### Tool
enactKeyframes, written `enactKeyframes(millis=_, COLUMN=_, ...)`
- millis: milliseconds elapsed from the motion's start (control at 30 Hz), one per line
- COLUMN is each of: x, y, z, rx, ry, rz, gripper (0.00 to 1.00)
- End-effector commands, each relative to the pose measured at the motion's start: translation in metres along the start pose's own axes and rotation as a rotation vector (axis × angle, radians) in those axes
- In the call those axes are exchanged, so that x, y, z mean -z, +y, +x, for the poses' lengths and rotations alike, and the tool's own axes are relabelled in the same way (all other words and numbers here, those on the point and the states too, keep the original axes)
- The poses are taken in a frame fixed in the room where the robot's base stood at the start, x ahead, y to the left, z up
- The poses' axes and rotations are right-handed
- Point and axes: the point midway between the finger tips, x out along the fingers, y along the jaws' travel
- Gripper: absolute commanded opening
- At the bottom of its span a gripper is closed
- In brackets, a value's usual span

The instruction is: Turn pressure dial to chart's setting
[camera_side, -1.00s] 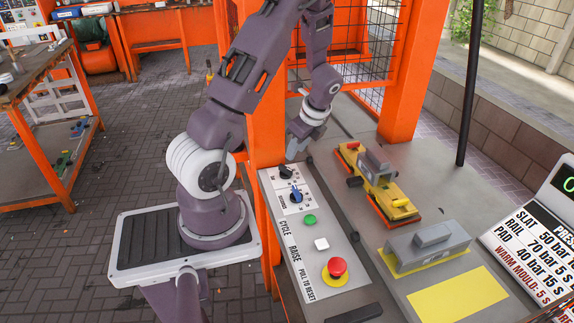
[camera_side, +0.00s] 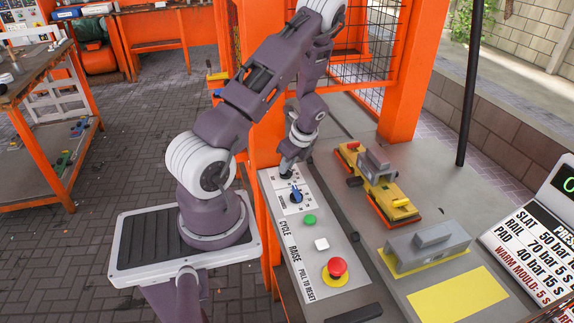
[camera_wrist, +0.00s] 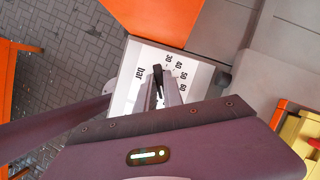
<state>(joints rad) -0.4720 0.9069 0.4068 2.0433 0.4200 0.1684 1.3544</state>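The pressure dial is a black knob (camera_wrist: 158,76) on a white plate marked "bar" with 30, 40, 50 and 60 in the wrist view. My gripper (camera_side: 287,173) is down at this dial, at the panel's far end, and mostly hides it in the side view. In the wrist view its two grey fingers (camera_wrist: 160,92) stand apart on either side of the knob; I cannot tell whether they press on it. The chart (camera_side: 535,250) at right reads SLAT 50 bar, RAIL 70 bar 5 s, PAD 40 bar 15 s; its edge is cut off.
On the panel (camera_side: 312,262) are a blue dial (camera_side: 296,194), a green button (camera_side: 309,220), a white button (camera_side: 321,244) and a red stop button (camera_side: 337,268). A yellow mould (camera_side: 378,185) and a grey block (camera_side: 428,247) stand to the right.

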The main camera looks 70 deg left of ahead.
Motion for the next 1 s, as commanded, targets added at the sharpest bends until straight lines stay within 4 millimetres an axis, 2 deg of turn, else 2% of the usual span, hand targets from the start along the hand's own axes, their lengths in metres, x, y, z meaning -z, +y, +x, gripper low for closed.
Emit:
enactKeyframes(millis=467, x=0.0002, y=-0.0014, z=-0.0004, rx=-0.029, ry=0.001, rz=-0.076, gripper=0.0)
enactKeyframes(millis=1000, x=-0.0009, y=-0.004, z=-0.0001, rx=-0.211, ry=0.001, rz=-0.513, gripper=0.0)
